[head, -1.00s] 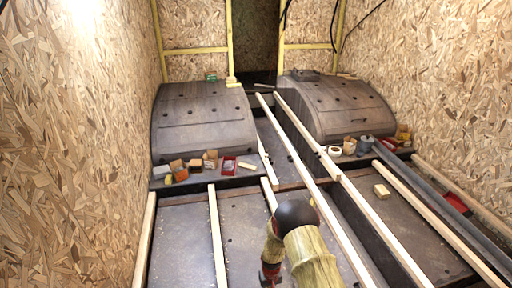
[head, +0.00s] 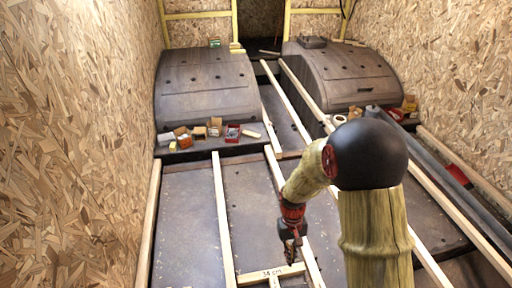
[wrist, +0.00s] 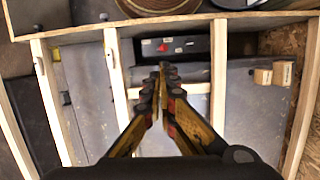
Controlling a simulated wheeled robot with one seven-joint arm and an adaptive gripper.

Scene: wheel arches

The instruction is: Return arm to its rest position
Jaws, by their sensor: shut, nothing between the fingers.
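My gripper (head: 290,252) hangs at the end of my arm in the lower middle of the head view, pointing down above the floor between two wooden battens. In the wrist view its two fingers (wrist: 160,72) are together at the tips with nothing between them. My arm is bent at a large black joint and covers part of the floor and battens on the right. A short wooden crosspiece marked "34 cm" (head: 270,275) lies just below the gripper.
Two dark wheel arches (head: 207,88) (head: 340,75) stand at the back. Long battens (head: 222,220) run along the floor. Chipboard walls (head: 75,140) close both sides.

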